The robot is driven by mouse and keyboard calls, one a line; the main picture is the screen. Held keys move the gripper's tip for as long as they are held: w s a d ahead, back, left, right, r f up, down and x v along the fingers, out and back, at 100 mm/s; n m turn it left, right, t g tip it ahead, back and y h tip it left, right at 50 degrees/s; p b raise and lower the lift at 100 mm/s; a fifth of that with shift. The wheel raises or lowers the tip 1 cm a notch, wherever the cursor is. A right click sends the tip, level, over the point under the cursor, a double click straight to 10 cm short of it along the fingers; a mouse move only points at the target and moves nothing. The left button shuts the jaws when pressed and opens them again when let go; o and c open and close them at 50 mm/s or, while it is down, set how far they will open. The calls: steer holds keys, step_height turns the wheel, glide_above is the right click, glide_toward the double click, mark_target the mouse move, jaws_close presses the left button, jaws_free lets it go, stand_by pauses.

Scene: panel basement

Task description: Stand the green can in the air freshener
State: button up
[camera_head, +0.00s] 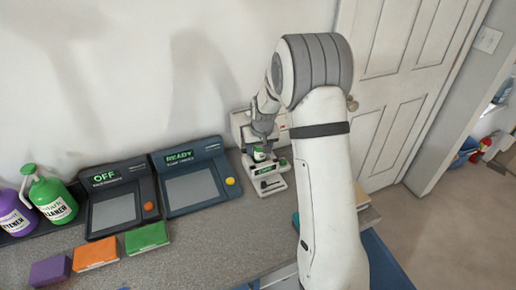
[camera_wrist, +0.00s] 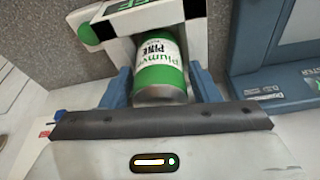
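The green can (camera_wrist: 161,72), with a white label reading "PINE", stands in the bay of the white air freshener (camera_wrist: 196,38). In the head view the can (camera_head: 260,154) looks upright inside the air freshener (camera_head: 270,183), on the counter near the wall. My gripper (camera_wrist: 161,80) reaches in with one blue finger on each side of the can, and the fingers look close against it. In the head view my gripper (camera_head: 262,138) is over the can and partly hides it. The can's base is hidden.
A blue machine (camera_head: 192,183) reading "READY" and a dark machine (camera_head: 115,205) reading "OFF" stand to the left. Green (camera_head: 147,238), orange (camera_head: 96,254) and purple (camera_head: 50,270) blocks lie before them. Green (camera_head: 52,198) and purple (camera_head: 14,216) bottles stand far left.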

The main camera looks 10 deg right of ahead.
steer(key=shift+o, duration=0.7)
steer(key=shift+r, duration=0.25)
steer(key=b+v, duration=0.1)
steer(key=v, duration=1)
steer(key=s+r, duration=0.3)
steer(key=s, duration=0.4)
steer(key=s+r, duration=0.4)
steer(key=s, duration=0.3)
steer(key=s+f, duration=0.1)
steer(key=s, duration=1.6)
steer(key=shift+s+a+f, duration=0.2)
steer(key=shift+s+a, duration=0.05)
steer(key=shift+a, duration=0.05)
steer(key=shift+c, duration=0.5)
